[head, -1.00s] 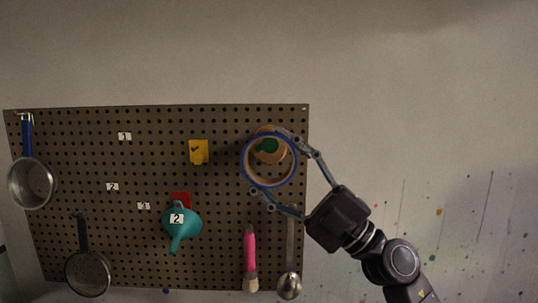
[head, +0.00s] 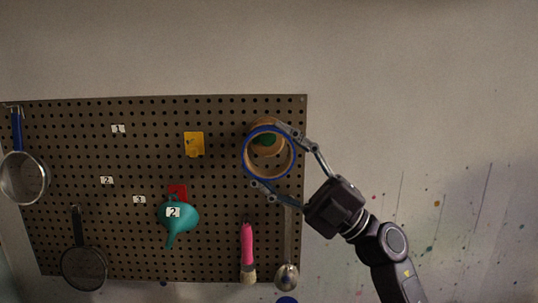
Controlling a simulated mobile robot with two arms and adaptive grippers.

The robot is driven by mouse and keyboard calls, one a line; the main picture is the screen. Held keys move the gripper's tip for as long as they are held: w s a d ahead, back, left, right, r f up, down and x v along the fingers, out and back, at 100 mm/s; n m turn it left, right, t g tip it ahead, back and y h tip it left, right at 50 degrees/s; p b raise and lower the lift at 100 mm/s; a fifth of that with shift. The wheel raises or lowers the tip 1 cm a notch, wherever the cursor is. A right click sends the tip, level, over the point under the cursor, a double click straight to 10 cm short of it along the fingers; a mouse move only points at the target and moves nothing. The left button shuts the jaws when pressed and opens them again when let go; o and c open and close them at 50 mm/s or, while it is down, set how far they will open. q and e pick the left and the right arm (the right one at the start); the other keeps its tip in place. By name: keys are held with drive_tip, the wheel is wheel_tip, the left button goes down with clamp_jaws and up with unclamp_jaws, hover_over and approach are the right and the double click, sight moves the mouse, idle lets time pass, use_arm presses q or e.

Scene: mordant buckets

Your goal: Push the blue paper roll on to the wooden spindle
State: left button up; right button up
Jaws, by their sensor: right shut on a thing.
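The blue paper roll (head: 246,163) shows as a blue ring with a tan inner wall, facing me in front of the pegboard's upper right. My right gripper (head: 268,157) is shut on the roll, one finger at its upper right and one at its lower left. The wooden spindle (head: 267,125) is behind the roll, its tan top showing above the rim and a green part (head: 268,139) showing through the opening. I cannot tell whether the roll is around the spindle or only in front of it. My left gripper is not in view.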

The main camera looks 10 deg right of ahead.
sight(268, 143)
drive_tip(key=shift+w+d+b, duration=0.2)
drive_tip(key=shift+w+b, duration=0.05)
drive_tip(key=shift+w, duration=0.85)
drive_tip(key=shift+w+d+b, duration=0.2)
drive_tip(key=shift+w+b, duration=0.05)
drive_tip(key=shift+w, duration=0.95)
drive_tip(key=shift+w+d, duration=0.25)
drive_tip(key=shift+w, duration=1.05)
drive_tip(key=shift+w+d, duration=0.1)
drive_tip(key=shift+w, duration=0.2)
drive_tip(key=shift+w+d+b, duration=0.1)
drive_tip(key=shift+w+b, duration=0.2)
drive_tip(key=shift+w, duration=0.3)
drive_tip(key=shift+w, duration=0.35)
drive_tip(key=shift+w+d, duration=0.25)
drive_tip(key=shift+w, duration=0.45)
